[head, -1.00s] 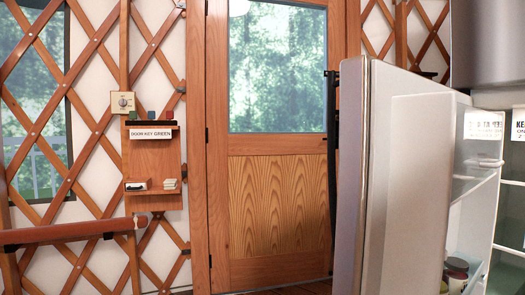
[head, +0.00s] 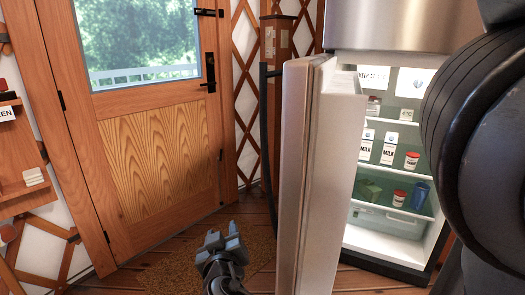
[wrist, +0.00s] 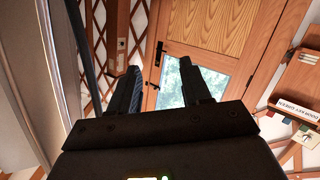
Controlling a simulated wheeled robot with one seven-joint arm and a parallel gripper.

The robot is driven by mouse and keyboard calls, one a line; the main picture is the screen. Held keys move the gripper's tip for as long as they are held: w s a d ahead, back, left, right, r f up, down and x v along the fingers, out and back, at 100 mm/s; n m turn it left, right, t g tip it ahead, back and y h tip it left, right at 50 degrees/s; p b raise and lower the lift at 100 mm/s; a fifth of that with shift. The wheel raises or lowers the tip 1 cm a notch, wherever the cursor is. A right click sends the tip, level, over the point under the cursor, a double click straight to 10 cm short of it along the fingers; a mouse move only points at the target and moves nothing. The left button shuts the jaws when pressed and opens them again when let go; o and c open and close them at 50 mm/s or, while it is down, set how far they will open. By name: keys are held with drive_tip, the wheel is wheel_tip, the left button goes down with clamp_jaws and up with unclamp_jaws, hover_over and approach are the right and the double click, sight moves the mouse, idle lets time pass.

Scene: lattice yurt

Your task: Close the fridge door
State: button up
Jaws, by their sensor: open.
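The fridge door (head: 300,170) stands wide open in the head view, seen nearly edge-on. A long dark bar handle (head: 266,130) runs up its outer side. The open fridge (head: 385,238) is to its right, its lit shelves showing. My gripper (head: 223,236) is low, left of the door, on its outer side, and apart from it in the picture. In the wrist view my gripper (wrist: 159,68) has its fingers spread with nothing between them. A pale panel, seemingly the fridge door (wrist: 25,75), fills the left edge there.
Milk cartons (head: 389,148), red-lidded jars (head: 411,160) and a blue cup (head: 420,195) stand on the fridge shelves. A wooden door (head: 150,170) with a window is at the left. A brown mat (head: 180,270) lies before it. My dark arm blocks the right side.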

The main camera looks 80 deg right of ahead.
drive_tip(key=s+d+r+m+g+h+p, duration=0.1)
drive_tip(key=d+r+m+g, duration=0.2)
drive_tip(key=r, duration=0.3)
drive_tip(key=d+r+m+g+h+p, duration=0.1)
drive_tip(key=d+r+m+g+p, duration=0.15)
drive_tip(key=r, duration=0.25)
drive_tip(key=m+g+p, duration=0.2)
drive_tip(key=m+g, duration=0.4)
approach(261, 138)
drive_tip(key=x, duration=0.4)
drive_tip(key=shift+d+r, duration=0.1)
drive_tip(key=shift+p+x, duration=0.65)
drive_tip(key=shift+x, duration=2.85)
clamp_jaws()
